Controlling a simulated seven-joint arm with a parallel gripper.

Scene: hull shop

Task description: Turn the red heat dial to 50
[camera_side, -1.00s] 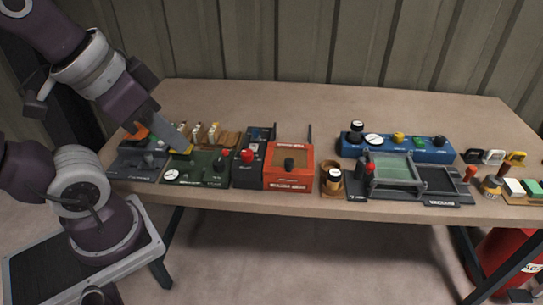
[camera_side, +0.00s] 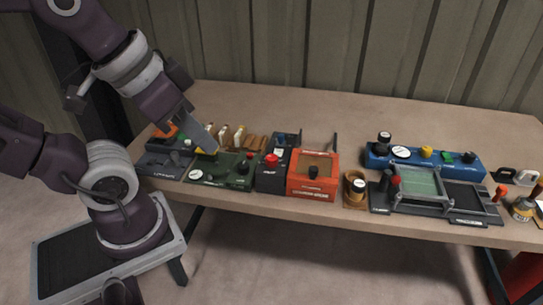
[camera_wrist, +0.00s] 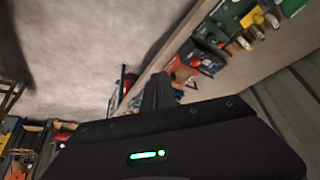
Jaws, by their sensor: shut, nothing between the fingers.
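A red knob (camera_side: 271,159) sits on top of a dark box (camera_side: 270,180) left of centre on the table in the side view. Its scale cannot be read, and I cannot tell whether it is the heat dial. A red part (camera_wrist: 195,61) on a dark box also shows in the wrist view.
The green panel (camera_side: 223,180) carries a white gauge and a dark knob. Yellow and white levers (camera_side: 222,133) stand behind it. A blue panel (camera_side: 440,166) with several knobs and a tray frame (camera_side: 421,184) stand to the right. The table's back (camera_side: 300,117) is clear.

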